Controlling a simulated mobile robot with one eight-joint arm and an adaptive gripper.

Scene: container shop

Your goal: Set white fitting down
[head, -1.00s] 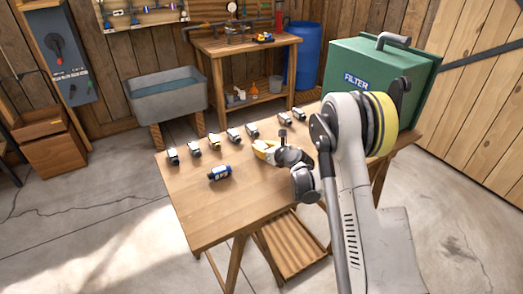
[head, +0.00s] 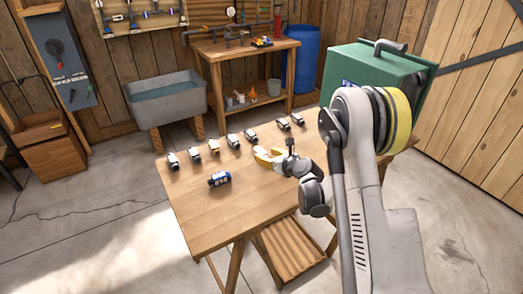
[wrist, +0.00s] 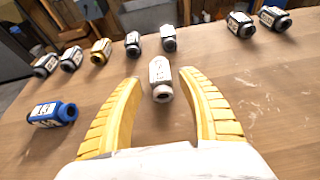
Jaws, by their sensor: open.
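The white fitting (wrist: 160,78) is a short hollow cylinder with dark lettering and an open end facing me. In the wrist view it is on the wooden tabletop, between the front parts of the fingers, with a gap on each side. My gripper (wrist: 158,85) has two yellow ribbed fingers spread wide, touching nothing that I can see. In the head view my gripper (head: 268,156) is low over the table, and I cannot make out the white fitting there.
Several dark-and-white fittings, one with yellow (wrist: 101,50), stand in a row behind. A blue fitting (wrist: 52,113) lies to the left. A green filter box (head: 378,82) stands at the table's right rear. The front tabletop (head: 215,215) is bare.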

